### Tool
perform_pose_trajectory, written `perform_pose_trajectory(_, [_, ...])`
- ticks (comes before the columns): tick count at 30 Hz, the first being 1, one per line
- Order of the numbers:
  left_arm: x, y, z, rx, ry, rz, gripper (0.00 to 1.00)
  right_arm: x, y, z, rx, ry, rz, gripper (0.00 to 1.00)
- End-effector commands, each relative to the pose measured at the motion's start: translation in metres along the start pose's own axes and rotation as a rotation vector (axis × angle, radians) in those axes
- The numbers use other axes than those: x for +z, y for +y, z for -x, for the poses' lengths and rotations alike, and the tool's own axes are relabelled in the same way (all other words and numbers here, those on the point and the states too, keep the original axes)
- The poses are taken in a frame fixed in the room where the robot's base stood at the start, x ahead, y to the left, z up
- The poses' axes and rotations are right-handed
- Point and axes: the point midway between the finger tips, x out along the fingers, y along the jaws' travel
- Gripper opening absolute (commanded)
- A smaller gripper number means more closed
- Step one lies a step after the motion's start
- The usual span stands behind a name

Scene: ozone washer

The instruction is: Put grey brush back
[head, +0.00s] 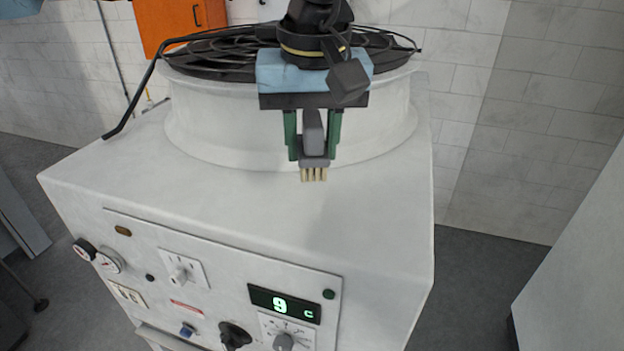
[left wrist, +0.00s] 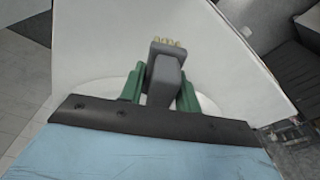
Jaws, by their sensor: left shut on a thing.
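The grey brush (head: 313,140) is a small grey block with pale bristles that point down in the head view. My left gripper (head: 313,150), with green fingers, is shut on it and holds it in front of the round drum of the white washer (head: 250,215), over its flat top. In the left wrist view the brush (left wrist: 166,65) sits between the green fingers of the left gripper (left wrist: 160,88), bristles facing away from the camera. I cannot tell the brush's exact height above the top. My right gripper is in neither view.
The washer's drum (head: 230,135) carries a black wire grille (head: 220,55), with a black handle at left. The front panel holds gauges, knobs and a green display (head: 285,304). An orange box (head: 178,20) is on the tiled wall. A pale cabinet stands at right.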

Motion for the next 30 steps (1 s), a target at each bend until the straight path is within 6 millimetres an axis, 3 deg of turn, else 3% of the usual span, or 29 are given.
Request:
perform_pose_trajectory(13, [0.009, 0.0, -0.056, -0.001, 0.0, 0.0, 0.14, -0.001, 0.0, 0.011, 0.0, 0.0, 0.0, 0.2])
perform_pose_trajectory(21, [0.01, 0.0, -0.064, 0.002, 0.001, 0.001, 0.14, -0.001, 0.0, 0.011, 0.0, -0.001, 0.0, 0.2])
perform_pose_trajectory(22, [0.01, 0.0, -0.064, 0.001, 0.001, 0.001, 0.34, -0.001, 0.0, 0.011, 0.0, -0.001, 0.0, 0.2])
perform_pose_trajectory(24, [0.01, 0.0, -0.064, 0.001, 0.001, 0.001, 0.43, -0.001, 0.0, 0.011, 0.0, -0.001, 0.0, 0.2])
perform_pose_trajectory(27, [0.01, 0.0, -0.064, 0.001, 0.001, 0.001, 0.54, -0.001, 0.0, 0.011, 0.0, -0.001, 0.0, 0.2])
perform_pose_trajectory(30, [0.01, 0.0, -0.064, 0.001, 0.001, 0.001, 0.54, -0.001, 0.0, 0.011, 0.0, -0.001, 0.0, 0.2])
